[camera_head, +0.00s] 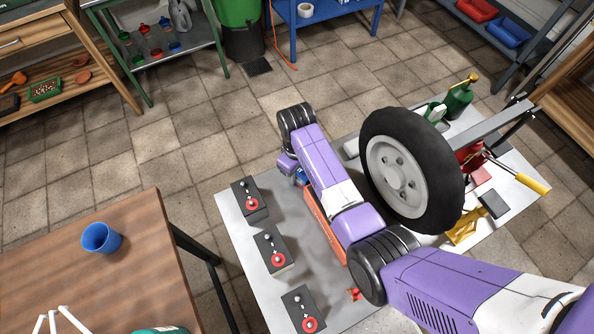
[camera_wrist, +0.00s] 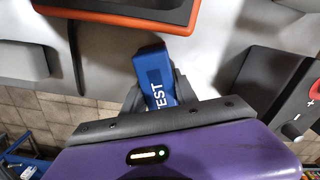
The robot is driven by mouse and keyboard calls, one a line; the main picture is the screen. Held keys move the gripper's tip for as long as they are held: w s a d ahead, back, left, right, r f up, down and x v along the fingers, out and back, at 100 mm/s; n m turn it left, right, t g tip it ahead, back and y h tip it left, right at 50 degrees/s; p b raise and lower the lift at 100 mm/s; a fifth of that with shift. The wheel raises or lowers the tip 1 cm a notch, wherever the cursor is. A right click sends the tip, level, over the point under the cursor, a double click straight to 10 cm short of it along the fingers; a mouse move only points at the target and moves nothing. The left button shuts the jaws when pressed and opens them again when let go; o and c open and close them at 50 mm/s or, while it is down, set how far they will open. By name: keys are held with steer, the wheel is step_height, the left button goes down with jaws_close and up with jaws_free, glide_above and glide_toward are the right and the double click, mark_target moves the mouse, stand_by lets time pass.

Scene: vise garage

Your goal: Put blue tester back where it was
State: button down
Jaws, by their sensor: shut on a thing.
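The blue tester (camera_wrist: 152,68), marked TEST in white, sits between the two grey fingers of my gripper (camera_wrist: 157,92) in the wrist view. My gripper is shut on it. In the head view only a small blue part of the tester (camera_head: 301,177) shows beside my purple wrist, near the left edge of the grey worktop (camera_head: 231,211). The fingers are mostly hidden there. I cannot tell whether the tester touches the worktop.
An orange-rimmed tray (camera_head: 323,228) lies beside and partly under my arm. A large tire (camera_head: 372,150) stands right of my arm.

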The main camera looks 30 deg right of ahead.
steer(key=c, duration=1)
jaws_free()
steer(key=shift+f, duration=0.1)
steer(key=shift+o, duration=0.2)
step_height(320, 180, up, 12)
steer(key=shift+r, duration=0.15)
steer(key=shift+w, duration=0.1)
